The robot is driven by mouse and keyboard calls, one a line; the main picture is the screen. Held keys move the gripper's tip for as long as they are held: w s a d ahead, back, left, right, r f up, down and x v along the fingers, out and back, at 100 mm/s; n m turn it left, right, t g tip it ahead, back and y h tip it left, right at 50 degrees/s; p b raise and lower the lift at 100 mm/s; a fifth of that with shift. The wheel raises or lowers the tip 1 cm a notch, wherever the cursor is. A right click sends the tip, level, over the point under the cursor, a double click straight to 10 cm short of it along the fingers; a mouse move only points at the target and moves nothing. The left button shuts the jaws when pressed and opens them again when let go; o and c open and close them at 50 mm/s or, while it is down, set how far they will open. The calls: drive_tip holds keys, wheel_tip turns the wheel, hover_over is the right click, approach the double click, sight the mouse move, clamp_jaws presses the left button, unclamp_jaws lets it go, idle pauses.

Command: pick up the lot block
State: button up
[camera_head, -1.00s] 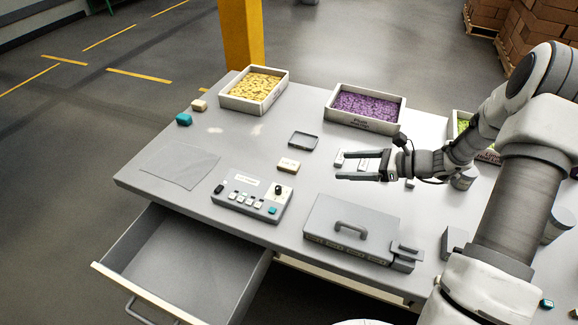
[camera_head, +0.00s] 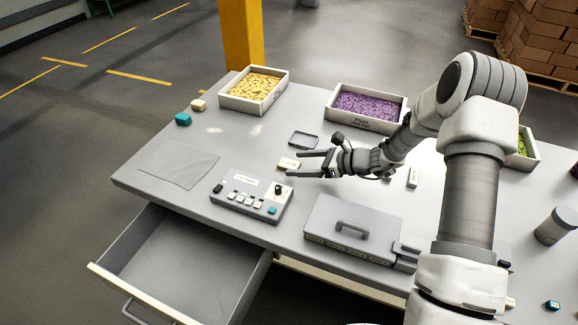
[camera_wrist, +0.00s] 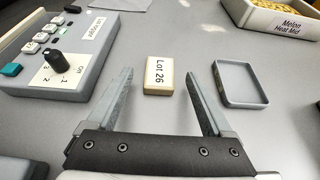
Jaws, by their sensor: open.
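The lot block (camera_head: 289,164) is a small cream block lying on the table between the control box and the small dark tray. In the wrist view the lot block (camera_wrist: 159,76) shows a white label reading "Lot 26". My gripper (camera_head: 299,164) is open and empty, its fingers pointing left toward the block. In the wrist view my gripper (camera_wrist: 158,75) has a finger on either side of the view of the block, with clear gaps on both sides. Whether the fingers are down at the block's height I cannot tell.
The shallow dark tray (camera_wrist: 240,84) is right of the block, near the right finger. The control box (camera_head: 252,197) with its knob is at front left. A grey case (camera_head: 350,230) is at the front, an open drawer (camera_head: 185,262) below. Candy bins (camera_head: 254,91) stand at the back.

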drive_tip(key=shift+x, duration=0.95)
clamp_jaws()
